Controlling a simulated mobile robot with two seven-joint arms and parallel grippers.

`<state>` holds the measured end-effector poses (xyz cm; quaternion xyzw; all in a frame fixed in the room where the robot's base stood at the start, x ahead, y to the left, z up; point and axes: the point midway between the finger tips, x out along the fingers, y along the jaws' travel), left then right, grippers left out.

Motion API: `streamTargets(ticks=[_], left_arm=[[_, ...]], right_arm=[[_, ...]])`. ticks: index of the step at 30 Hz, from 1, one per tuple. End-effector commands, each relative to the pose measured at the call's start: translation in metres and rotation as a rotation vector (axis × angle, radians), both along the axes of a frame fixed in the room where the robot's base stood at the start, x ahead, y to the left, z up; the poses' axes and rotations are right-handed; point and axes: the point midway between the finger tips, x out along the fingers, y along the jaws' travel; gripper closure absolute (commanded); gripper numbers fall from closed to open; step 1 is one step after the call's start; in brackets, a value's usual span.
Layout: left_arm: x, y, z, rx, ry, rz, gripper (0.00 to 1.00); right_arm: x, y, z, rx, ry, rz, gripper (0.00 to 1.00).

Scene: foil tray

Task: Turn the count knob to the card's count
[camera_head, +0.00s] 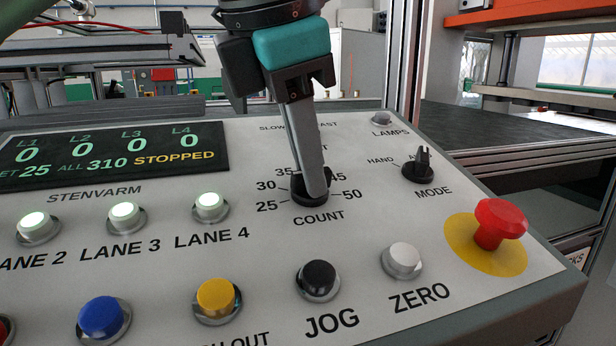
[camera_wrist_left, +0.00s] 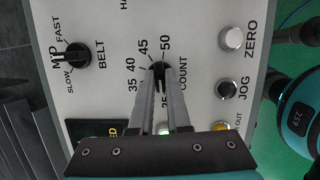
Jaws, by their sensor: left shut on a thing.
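The black count knob (camera_head: 300,190) sits on the sloping control panel, ringed by printed numbers from 25 to 50. In the left wrist view the knob (camera_wrist_left: 160,69) shows between my fingertips. My left gripper (camera_head: 318,188) reaches down from above, its fingers shut on the knob. The fingers cover much of the knob and some numbers, so I cannot tell which number it points to. The panel display (camera_head: 110,155) reads 25 at its lower left, ALL 310 and STOPPED, with zeros under L1 to L4. No card shows. My right gripper is not in view.
The mode knob (camera_head: 418,172) and red mushroom button (camera_head: 499,222) stand to the right. The black JOG button (camera_head: 318,278), white ZERO button (camera_head: 402,259) and yellow button (camera_head: 217,298) lie in front. The belt knob (camera_wrist_left: 73,56) shows in the left wrist view.

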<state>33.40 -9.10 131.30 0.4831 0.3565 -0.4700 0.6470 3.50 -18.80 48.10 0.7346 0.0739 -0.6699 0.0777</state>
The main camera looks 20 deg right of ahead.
Motion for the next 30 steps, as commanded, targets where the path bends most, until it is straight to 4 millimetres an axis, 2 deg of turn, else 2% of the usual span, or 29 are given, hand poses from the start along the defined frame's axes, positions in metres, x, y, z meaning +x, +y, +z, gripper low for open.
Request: streamTargets(ticks=[9, 25, 26, 30], left_arm=[[-0.0002, 0.0003, -0.0001, -0.032, -0.003, 0.109, 1.00], [-0.0002, 0.0003, 0.0003, -0.037, -0.002, 0.130, 1.00], [-0.0002, 0.0003, 0.0003, -0.037, -0.002, 0.129, 0.82], [-0.0004, 0.0001, 0.0002, -0.038, -0.002, 0.128, 0.66]], right_arm=[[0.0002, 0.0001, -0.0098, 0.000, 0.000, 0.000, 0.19], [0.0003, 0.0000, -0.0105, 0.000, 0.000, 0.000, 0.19], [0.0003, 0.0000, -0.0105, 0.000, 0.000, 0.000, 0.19], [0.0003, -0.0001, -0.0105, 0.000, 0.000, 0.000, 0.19]])
